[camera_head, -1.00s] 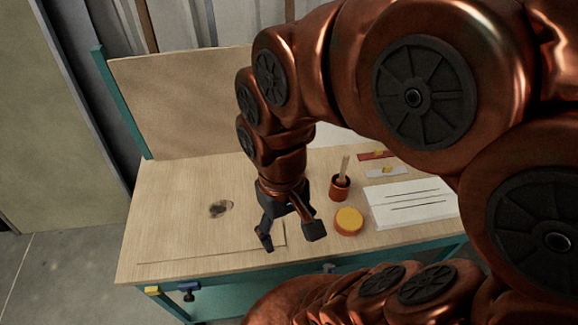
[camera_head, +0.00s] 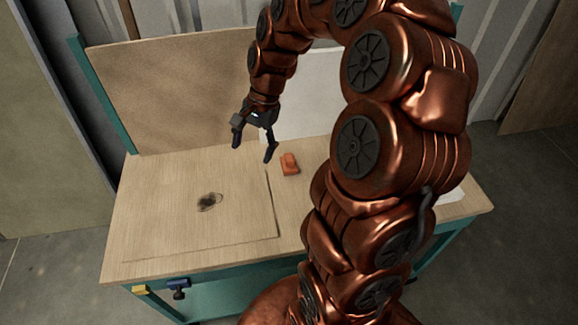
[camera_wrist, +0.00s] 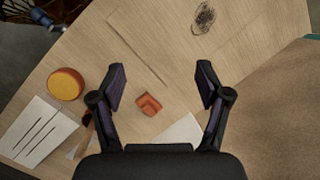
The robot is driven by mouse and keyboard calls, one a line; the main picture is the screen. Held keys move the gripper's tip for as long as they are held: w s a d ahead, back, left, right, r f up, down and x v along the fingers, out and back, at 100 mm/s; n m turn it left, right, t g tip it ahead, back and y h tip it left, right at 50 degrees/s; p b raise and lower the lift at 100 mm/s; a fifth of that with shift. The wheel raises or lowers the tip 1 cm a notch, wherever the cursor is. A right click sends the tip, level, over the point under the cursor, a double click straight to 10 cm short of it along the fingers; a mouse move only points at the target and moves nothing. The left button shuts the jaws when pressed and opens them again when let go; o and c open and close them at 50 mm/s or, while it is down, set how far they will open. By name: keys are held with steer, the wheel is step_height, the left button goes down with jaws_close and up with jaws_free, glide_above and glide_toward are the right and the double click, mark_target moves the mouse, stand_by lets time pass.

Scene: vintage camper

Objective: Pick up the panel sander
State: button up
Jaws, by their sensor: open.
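A small orange block with a raised part, which looks like the panel sander (camera_head: 289,164), lies on the workbench just right of the pale wooden panel (camera_head: 150,225). The sander also shows in the wrist view (camera_wrist: 149,103), low between my fingers and a little left of centre. My gripper (camera_head: 254,150) is open and empty, above the bench and up and left of the sander in the head view. In the wrist view my gripper (camera_wrist: 161,75) has its two fingers wide apart, and neither appears to touch the sander. A dark smudge (camera_head: 209,202) marks the panel.
In the wrist view, a round yellow-topped tin (camera_wrist: 65,84) and a white lined sheet (camera_wrist: 38,133) lie left of the sander. An upright board (camera_head: 170,90) stands behind the bench.

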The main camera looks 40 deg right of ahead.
steer(key=w+d+f+m+t+b, duration=0.1)
steer(key=w+d+f+m+b, duration=0.1)
steer(key=w+d+f+m, duration=0.45)
steer(key=m+t, duration=0.1)
steer(key=m, duration=0.3)
glide_toward(289, 157)
step_height(289, 157, down, 3)
steer(key=shift+w+a+f+y+b, duration=0.1)
steer(key=shift+a+f+y+b, duration=0.25)
steer(key=shift+f+b, duration=0.35)
steer(key=shift+w+b+x, duration=0.15)
steer(key=shift+b+x, duration=0.1)
steer(key=shift+x, duration=1.2)
steer(key=shift+w+b+x, duration=0.1)
steer(key=shift+b+x, duration=0.1)
steer(key=shift+x, duration=1.25)
steer(key=shift+a+r, duration=0.1)
steer(key=shift+a, duration=0.05)
steer(key=c, duration=1.3)
steer(key=shift+o, duration=0.2)
steer(key=shift+r, duration=0.1)
